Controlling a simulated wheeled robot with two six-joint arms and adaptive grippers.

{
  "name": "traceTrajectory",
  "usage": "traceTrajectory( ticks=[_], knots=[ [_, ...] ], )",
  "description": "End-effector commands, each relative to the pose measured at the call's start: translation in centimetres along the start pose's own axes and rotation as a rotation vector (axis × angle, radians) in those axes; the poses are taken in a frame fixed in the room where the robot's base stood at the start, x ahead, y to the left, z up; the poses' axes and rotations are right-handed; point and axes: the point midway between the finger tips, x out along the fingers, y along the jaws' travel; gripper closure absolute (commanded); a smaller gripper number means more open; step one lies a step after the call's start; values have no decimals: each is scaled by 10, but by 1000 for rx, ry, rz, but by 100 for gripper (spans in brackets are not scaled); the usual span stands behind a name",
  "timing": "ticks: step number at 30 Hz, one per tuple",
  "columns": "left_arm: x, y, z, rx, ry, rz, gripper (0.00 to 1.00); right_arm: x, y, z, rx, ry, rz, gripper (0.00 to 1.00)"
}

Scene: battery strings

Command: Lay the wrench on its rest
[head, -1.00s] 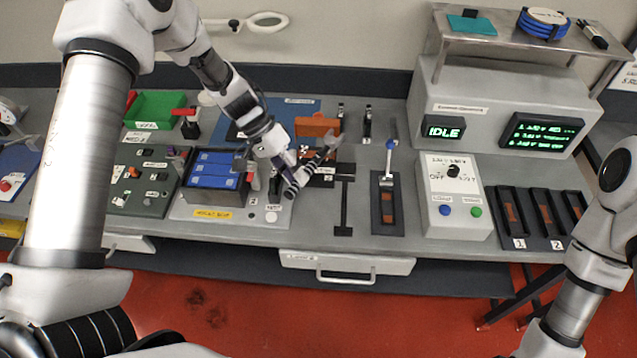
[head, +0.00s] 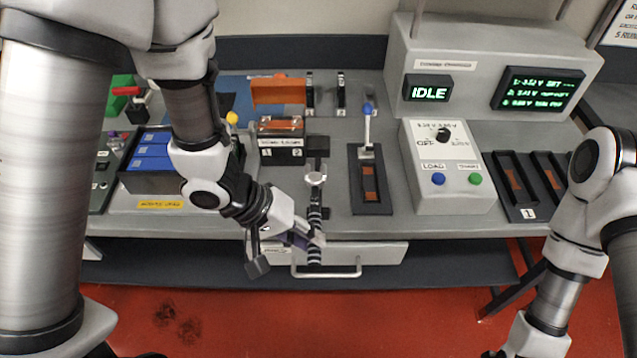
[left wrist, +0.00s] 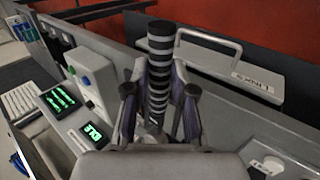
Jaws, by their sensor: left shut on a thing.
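The wrench (head: 316,180) has a silver head and a handle with black and grey bands. My left gripper (head: 306,240) is shut on its handle near the bench's front edge. The wrench's head points toward the back of the bench. The handle also shows between the fingers in the left wrist view (left wrist: 158,65). The dark rest (head: 317,146) shows just beyond the wrench head. Its long stem is mostly hidden under the wrench, which lines up with it. I cannot tell whether they touch. My right gripper is not in view.
An orange-lidded box (head: 280,135) stands left of the rest. A lever on a dark plate (head: 371,185) stands to the right, then a grey control box (head: 447,170). A drawer handle (head: 327,273) juts out below the bench edge.

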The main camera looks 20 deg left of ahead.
Motion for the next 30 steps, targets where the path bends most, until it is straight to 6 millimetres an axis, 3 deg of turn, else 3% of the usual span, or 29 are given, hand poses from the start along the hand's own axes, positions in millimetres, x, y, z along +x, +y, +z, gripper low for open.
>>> traceTrajectory(
  ticks=[9, 18, 26, 30],
  knots=[
    [3, 3, -72, 0, 3, 4, 100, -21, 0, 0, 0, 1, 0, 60],
    [10, 0, -132, -1, 3, 3, 100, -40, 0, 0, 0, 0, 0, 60],
    [14, -2, -161, 0, 3, 2, 100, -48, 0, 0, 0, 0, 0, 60],
    [38, -20, -159, -3, -1, 0, 100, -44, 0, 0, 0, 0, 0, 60]
  ],
)
